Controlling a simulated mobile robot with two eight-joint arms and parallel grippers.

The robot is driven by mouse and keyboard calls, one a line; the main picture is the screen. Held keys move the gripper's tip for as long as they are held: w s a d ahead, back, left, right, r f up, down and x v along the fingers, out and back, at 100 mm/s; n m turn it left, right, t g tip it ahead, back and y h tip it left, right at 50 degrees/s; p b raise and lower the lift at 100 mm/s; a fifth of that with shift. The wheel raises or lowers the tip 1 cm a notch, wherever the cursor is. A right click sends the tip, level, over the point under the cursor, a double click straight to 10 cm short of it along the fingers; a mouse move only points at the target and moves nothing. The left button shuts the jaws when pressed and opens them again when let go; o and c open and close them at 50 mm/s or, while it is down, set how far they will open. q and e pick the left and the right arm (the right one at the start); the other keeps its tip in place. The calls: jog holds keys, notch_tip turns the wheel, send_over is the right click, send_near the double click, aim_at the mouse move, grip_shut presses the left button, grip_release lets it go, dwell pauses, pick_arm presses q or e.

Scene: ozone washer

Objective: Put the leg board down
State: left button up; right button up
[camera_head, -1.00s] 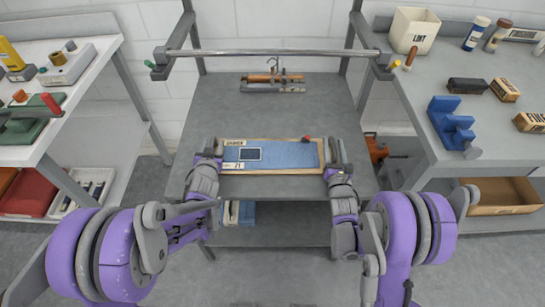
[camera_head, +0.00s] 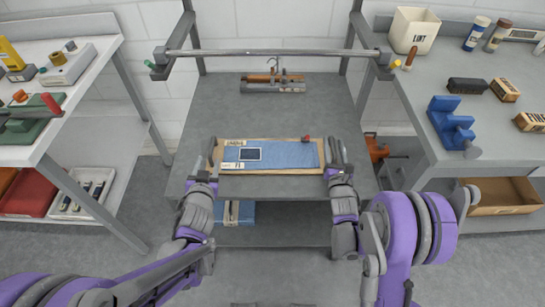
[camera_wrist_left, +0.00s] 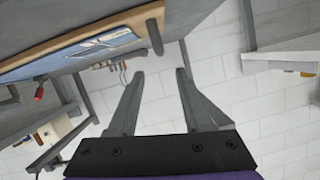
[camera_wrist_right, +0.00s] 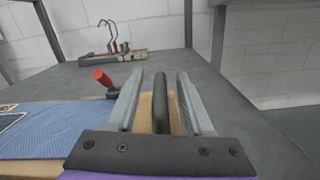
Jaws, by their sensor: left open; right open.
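The leg board (camera_head: 290,154), a wooden board with blue cloth and a dark patch on top, lies flat at the front of the middle grey table (camera_head: 235,112). It has a dark handle at each end and a red knob (camera_head: 306,139) near its right end. My left gripper (camera_head: 212,168) is open, just in front of the left handle; in the left wrist view that handle (camera_wrist_left: 154,30) is beyond the fingertips, apart from them. My right gripper (camera_head: 337,154) is open; in the right wrist view its fingers stand either side of the right handle (camera_wrist_right: 160,100).
A metal rail (camera_head: 275,52) spans above the table's back. A clamp-like fixture (camera_head: 273,82) sits at the table's rear. Cluttered side tables stand left (camera_head: 95,75) and right (camera_head: 410,120). A lower shelf (camera_head: 275,232) holds a folded blue item (camera_head: 236,213).

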aim_at(336, 158)
pick_arm(q)
jog(key=shift+s+r, duration=0.1)
jog(key=shift+s, duration=0.35)
pick_arm(e)
jog(key=shift+s, duration=0.2)
jog(key=s, duration=0.7)
jog(key=shift+f, duration=0.25)
